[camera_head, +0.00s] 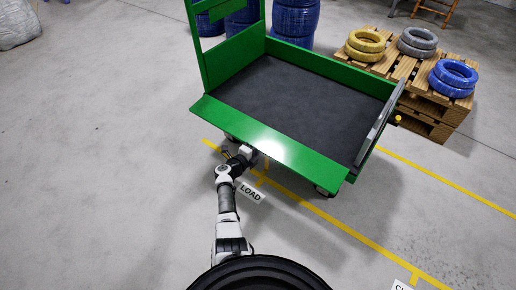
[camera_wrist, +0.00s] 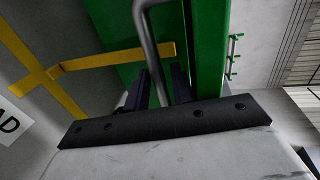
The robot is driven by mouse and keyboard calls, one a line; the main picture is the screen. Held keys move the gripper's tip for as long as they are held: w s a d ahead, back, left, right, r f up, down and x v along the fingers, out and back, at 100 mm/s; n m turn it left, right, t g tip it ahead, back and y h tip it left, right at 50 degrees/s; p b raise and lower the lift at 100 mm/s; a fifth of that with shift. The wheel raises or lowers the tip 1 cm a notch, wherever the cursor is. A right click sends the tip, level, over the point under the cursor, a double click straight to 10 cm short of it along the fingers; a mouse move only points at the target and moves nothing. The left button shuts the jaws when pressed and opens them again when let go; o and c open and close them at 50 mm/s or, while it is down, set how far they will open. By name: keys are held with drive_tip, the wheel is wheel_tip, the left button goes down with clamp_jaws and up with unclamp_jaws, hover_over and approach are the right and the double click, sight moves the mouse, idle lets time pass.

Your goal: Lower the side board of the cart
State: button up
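The green cart (camera_head: 218,70) has a dark bed (camera_head: 290,105). Its near side board (camera_head: 270,133) is tilted outward, with its inner face showing; it is neither upright nor hanging straight down. My gripper (camera_head: 245,153) is at the outer side of this board, near its left part, and the board's edge partly hides it. In the wrist view, a bent grey metal handle (camera_wrist: 148,35) runs between the two dark fingers of my gripper (camera_wrist: 163,85), which are close on either side of it. A yellow bar (camera_wrist: 115,60) crosses in front of green board there.
Pallets (camera_head: 430,105) with yellow, grey and blue coils are at the back right. Blue drums (camera_head: 295,20) stand behind the cart. Floor around my arm is clear, with yellow lines (camera_head: 290,195).

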drive_tip(key=shift+r, duration=0.25)
drive_tip(key=shift+s+a+r+p, duration=0.1)
drive_tip(key=shift+a+p, duration=0.05)
drive_tip(key=shift+p, duration=0.15)
drive_tip(key=p+v, duration=0.9)
drive_tip(key=v, duration=0.4)
drive_tip(key=shift+s+f, duration=0.2)
drive_tip(key=shift+a, duration=0.1)
